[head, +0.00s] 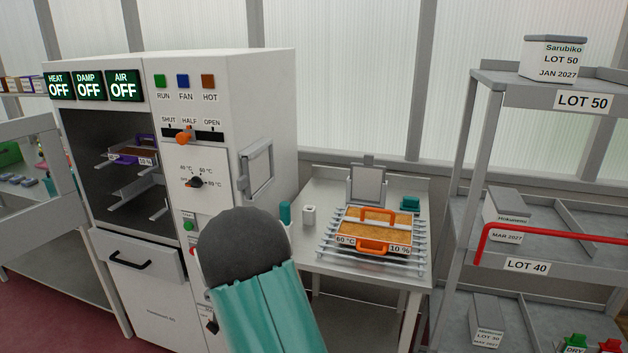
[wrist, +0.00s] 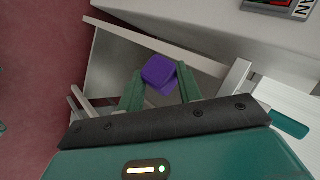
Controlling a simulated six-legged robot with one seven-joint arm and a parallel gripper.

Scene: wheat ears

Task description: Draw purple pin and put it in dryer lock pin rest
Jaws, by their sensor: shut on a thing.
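My gripper (wrist: 160,88) is shut on the purple pin (wrist: 158,72), whose block-like head shows between the two green fingertips in the wrist view. The rest of the pin is hidden. In the head view my arm covers the gripper and the pin. The dryer (head: 225,75) is the tall white cabinet at centre left, its chamber open in front. I cannot pick out the lock pin rest for certain in either view.
A bench (head: 309,265) right of the dryer bears a rack with an orange-handled tray (head: 375,222) and a small white holder (head: 309,215). A purple-handled tray (head: 130,154) sits in the chamber. Shelves (head: 520,96) with a red bar (head: 550,232) stand at right.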

